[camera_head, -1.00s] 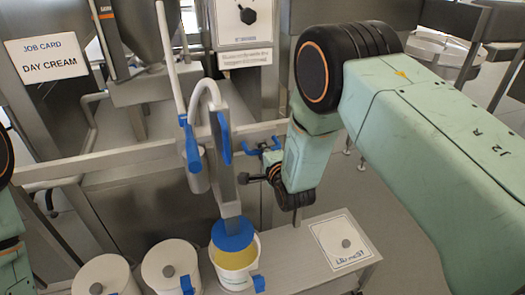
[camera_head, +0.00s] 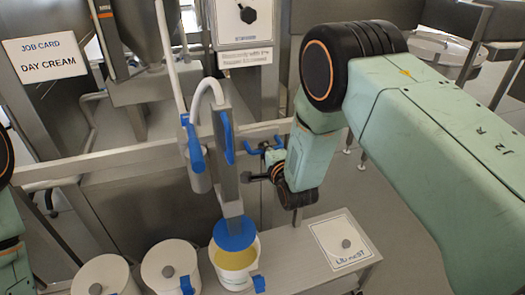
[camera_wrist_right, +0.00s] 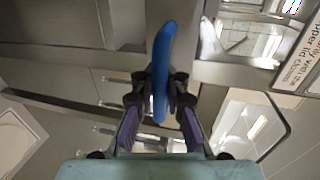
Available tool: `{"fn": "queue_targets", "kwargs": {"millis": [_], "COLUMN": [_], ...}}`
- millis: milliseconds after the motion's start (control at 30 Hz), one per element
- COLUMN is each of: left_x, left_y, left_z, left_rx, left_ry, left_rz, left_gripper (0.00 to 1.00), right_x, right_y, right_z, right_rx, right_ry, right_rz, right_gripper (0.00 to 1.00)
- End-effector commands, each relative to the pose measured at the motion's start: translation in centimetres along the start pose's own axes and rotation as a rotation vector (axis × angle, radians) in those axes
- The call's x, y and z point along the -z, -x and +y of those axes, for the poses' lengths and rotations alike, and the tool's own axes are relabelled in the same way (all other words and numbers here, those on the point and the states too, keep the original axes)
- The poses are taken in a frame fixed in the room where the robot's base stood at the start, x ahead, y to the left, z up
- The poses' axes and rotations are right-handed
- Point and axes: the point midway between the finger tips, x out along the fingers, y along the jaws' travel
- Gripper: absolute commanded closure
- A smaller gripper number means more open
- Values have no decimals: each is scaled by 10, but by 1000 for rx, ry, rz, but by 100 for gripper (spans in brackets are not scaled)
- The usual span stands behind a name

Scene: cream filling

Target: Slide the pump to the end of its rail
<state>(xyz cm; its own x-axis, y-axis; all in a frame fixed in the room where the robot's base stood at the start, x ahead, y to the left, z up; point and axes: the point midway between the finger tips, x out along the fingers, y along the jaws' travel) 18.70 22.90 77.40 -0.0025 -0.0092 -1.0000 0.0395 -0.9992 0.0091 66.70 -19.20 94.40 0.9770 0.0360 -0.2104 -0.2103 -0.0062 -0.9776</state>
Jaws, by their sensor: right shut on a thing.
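The pump (camera_head: 227,165) is a grey upright body with blue handles and a curved white hose at its top. It stands in the middle of the head view, in front of a horizontal metal rail (camera_head: 105,165). Its blue disc (camera_head: 234,234) sits over an open white tub holding yellow cream (camera_head: 236,262). My right gripper (camera_head: 262,165) is at the pump's right side, partly hidden by its own wrist. In the right wrist view its fingers (camera_wrist_right: 160,95) are shut on a blue handle (camera_wrist_right: 161,60). Only part of my left arm shows at the left edge; its gripper is out of view.
Two lidded white tubs (camera_head: 172,266) (camera_head: 104,275) stand left of the open one. A label plate (camera_head: 342,240) lies on the bench (camera_head: 300,262) to the right. A job card (camera_head: 45,57) hangs at the upper left. The floor right of the bench looks clear.

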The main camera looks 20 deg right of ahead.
Motion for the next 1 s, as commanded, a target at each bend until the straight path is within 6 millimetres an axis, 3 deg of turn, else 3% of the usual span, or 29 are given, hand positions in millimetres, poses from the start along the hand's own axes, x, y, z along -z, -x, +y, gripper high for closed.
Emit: {"fn": "queue_targets", "kwargs": {"millis": [167, 700, 1000], "left_x": [0, 0, 0], "left_y": [-4, -23, -31], "left_z": [0, 0, 0], "left_rx": [0, 0, 0], "left_ry": [0, 0, 0], "left_rz": [0, 0, 0], "left_gripper": [60, 60, 60], "right_x": [35, 175, 219], "right_y": [1, 3, 3], "right_z": [2, 5, 5], "right_rx": [-4, -6, -9], "right_ry": [-7, -6, -4], "right_rz": [14, 10, 5], "right_gripper": [100, 100, 100]}}
